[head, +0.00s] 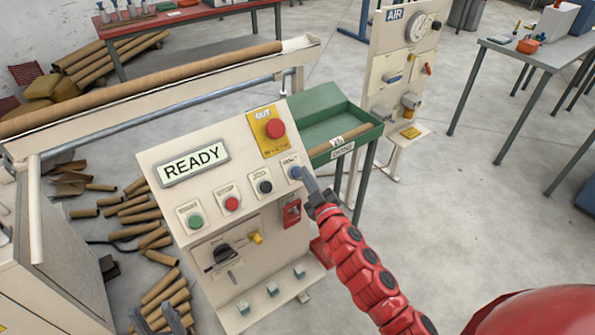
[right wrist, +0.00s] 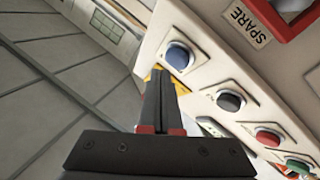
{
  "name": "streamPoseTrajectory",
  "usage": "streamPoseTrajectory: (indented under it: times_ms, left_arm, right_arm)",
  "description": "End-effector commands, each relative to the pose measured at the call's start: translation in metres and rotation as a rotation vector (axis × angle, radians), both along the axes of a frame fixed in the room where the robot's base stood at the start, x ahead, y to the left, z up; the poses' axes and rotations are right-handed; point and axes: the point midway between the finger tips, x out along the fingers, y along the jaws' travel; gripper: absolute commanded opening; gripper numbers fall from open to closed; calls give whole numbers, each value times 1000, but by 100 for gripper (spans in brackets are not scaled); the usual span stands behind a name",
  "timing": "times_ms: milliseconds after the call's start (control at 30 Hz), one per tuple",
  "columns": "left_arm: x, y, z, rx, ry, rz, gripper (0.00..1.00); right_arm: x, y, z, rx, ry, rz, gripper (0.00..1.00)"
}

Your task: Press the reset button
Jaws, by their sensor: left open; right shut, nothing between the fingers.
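The blue button (head: 295,173), which I take to be the reset button, is at the right end of the button row on the cream control panel (head: 185,240). It also shows in the right wrist view (right wrist: 178,56), just beyond the fingertips. My right gripper (head: 308,178) is shut and empty, its tips right beside the blue button. I cannot tell whether they touch it. The right gripper also shows in its wrist view (right wrist: 158,75). My left gripper (head: 160,318) is open, low at the bottom left, away from the buttons.
Black (head: 265,187), red (head: 231,203) and green (head: 195,221) buttons continue the row. A red mushroom button (head: 275,128) sits above on a yellow plate. The display (head: 192,163) reads READY. A red part (head: 291,212) sits below the blue button. A green tray (head: 320,115) stands behind.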

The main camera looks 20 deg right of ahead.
Motion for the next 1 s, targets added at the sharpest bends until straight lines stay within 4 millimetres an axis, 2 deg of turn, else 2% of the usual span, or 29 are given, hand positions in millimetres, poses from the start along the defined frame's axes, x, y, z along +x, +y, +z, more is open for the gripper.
streamPoseTrajectory:
  times_ms: [100,433,1000]
  left_arm:
    - [0,0,12,0,0,0,47]
    - [0,0,34,0,0,0,47]
    - [0,0,34,0,0,0,47]
  right_arm:
    - [-8,-4,11,-1,1,-2,0]
    - [-30,-11,30,0,1,-1,0]
    - [-34,-12,31,0,0,0,0]
